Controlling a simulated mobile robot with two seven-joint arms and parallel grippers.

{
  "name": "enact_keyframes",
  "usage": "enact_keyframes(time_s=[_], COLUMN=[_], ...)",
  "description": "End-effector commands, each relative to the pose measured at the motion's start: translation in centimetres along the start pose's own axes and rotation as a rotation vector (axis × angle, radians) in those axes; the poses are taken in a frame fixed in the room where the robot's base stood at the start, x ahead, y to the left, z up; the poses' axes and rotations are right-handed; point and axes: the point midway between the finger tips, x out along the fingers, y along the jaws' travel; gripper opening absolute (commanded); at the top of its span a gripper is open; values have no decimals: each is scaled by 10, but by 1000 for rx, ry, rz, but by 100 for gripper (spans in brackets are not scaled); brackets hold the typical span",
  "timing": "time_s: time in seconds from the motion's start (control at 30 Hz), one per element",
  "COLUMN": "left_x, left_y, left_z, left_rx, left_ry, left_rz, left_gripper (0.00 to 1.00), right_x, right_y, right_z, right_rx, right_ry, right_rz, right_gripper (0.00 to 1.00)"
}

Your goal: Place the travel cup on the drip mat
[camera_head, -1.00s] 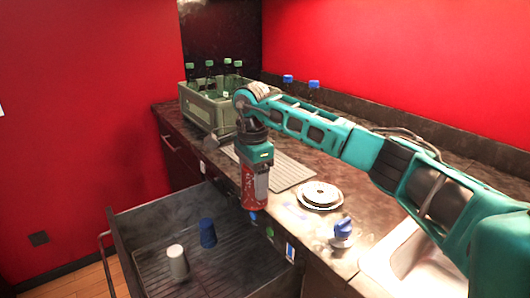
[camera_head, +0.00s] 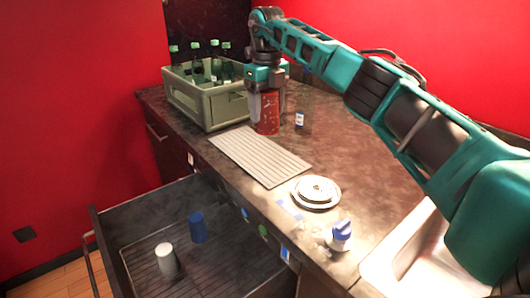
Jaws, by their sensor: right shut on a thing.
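The travel cup (camera_head: 268,118) is a red cylinder with pale specks, upright at the back of the counter. My right gripper (camera_head: 267,97) points down and is shut on its upper part, with a finger on each side. The cup is just beyond the far end of the drip mat, and I cannot tell whether its base touches the counter. The drip mat (camera_head: 258,158) is a flat, pale grey ribbed rectangle on the counter, with nothing on it. My left gripper is not in view.
A green crate (camera_head: 207,104) of bottles stands left of the cup. A small labelled bottle (camera_head: 300,119) stands to its right. The open drawer (camera_head: 125,225) holds a white cup (camera_head: 166,260) and a blue cup (camera_head: 197,228).

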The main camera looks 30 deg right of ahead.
Motion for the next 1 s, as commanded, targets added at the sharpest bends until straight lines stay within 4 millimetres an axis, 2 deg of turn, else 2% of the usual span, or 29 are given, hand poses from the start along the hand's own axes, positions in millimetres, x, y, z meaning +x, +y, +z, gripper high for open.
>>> enact_keyframes(time_s=[0.03, 0.1, 0.3, 0.53, 0.8, 1.0], left_x=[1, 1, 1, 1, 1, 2], left_y=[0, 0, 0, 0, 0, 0], left_z=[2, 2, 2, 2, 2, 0], left_rx=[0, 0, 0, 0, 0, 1], left_ry=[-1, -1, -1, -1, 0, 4], left_rz=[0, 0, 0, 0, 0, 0], left_gripper=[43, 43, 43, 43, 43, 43], right_x=[16, 34, 70, 87, 122, 122], right_y=[0, 0, 0, 0, 0, 0], right_z=[-1, -1, 0, 0, 0, 0], right_rx=[-2, -1, -1, -2, -2, -2], right_ry=[2, 3, 0, -1, -1, -2], right_rz=[1, 1, 1, 1, 1, 0], right_gripper=[28, 28, 28, 28, 28, 28])
